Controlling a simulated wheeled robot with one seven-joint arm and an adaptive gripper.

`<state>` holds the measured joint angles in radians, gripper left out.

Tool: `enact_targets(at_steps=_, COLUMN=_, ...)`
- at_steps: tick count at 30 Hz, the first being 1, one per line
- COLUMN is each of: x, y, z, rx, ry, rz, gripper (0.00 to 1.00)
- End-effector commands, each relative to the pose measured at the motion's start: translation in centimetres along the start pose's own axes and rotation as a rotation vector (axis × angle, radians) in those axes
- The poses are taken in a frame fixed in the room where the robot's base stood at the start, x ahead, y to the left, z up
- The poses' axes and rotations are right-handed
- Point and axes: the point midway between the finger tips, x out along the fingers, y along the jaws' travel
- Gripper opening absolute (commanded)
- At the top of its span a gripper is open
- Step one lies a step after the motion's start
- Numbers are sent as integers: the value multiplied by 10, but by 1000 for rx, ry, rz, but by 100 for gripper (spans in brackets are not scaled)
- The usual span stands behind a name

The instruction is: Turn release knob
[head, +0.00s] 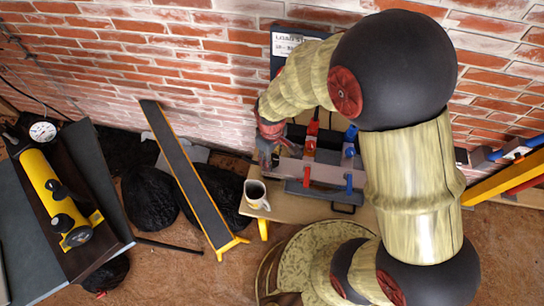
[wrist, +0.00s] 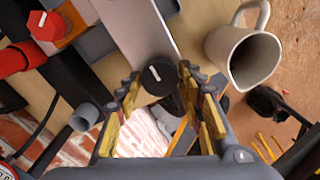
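A round black knob (wrist: 158,76) with a white mark sits at the end of a pale grey bar (wrist: 135,28) in the wrist view; no label shows whether it is the release knob. My gripper (wrist: 159,84) is open, with one finger on each side of this knob. Contact between fingers and knob cannot be told. In the head view my gripper (head: 268,158) is at the left end of the bar (head: 322,172), and the knob is hidden there. A red hexagonal knob (wrist: 45,25) is at the upper left of the wrist view.
A mug (head: 257,194) with dark contents stands close by on the wooden bench (head: 290,209); it also shows in the wrist view (wrist: 243,53). A yellow pump (head: 53,195) with a gauge (head: 42,132) lies left. A brick wall (head: 190,60) is behind.

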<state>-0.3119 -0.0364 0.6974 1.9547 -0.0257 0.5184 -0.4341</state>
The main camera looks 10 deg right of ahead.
Motion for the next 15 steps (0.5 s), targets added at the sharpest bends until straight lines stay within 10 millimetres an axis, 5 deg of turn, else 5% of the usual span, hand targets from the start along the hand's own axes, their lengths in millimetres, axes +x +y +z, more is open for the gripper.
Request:
enact_targets(at_steps=6, x=0, y=0, z=0, rx=1, ry=-1, rz=0, gripper=52)
enact_targets(at_steps=15, x=-1, y=0, z=0, rx=1, ry=-1, rz=0, gripper=52)
